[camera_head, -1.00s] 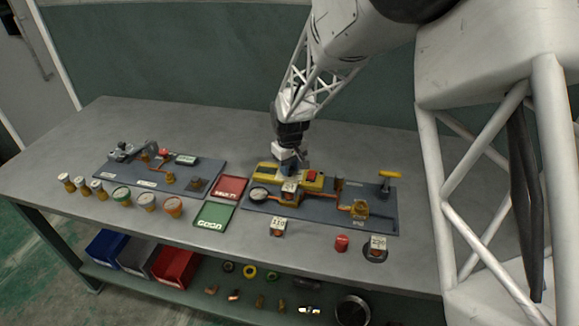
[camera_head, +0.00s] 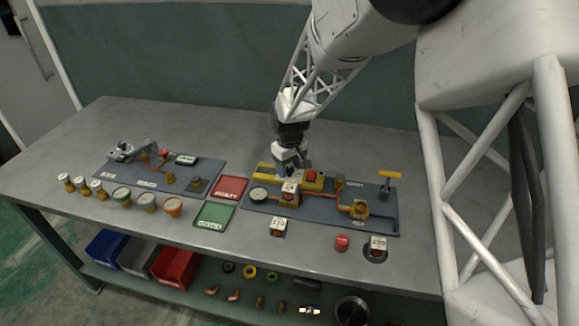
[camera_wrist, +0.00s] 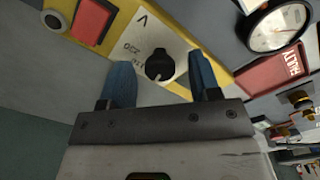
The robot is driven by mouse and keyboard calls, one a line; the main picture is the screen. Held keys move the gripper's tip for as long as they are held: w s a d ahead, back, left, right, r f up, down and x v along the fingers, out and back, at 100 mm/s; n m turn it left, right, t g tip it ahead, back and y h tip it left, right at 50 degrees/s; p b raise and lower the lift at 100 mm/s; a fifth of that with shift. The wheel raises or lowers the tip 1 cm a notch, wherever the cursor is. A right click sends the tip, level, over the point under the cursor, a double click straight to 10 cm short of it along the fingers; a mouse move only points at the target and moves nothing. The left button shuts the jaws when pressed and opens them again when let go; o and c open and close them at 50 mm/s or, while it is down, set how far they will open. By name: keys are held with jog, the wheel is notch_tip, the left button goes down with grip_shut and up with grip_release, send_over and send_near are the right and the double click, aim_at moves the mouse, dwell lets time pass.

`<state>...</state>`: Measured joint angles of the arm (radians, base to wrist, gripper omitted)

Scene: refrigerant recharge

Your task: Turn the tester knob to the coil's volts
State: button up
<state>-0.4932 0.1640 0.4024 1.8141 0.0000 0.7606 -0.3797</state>
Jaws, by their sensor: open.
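The yellow tester (camera_head: 312,184) lies at the back of the right-hand board, with a red patch on top. In the head view my gripper (camera_head: 290,168) is over the tester and hides the knob. A white-labelled coil block (camera_head: 291,188) is on the board just in front; its label is unclear.
A round gauge (camera_head: 259,194) is left of the block, also in the wrist view (camera_wrist: 278,28). Red (camera_head: 230,187) and green (camera_head: 214,214) trays lie left of the board.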

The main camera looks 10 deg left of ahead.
aim_at(290, 168)
jog(key=shift+r, duration=0.15)
jog(key=shift+r, duration=3.75)
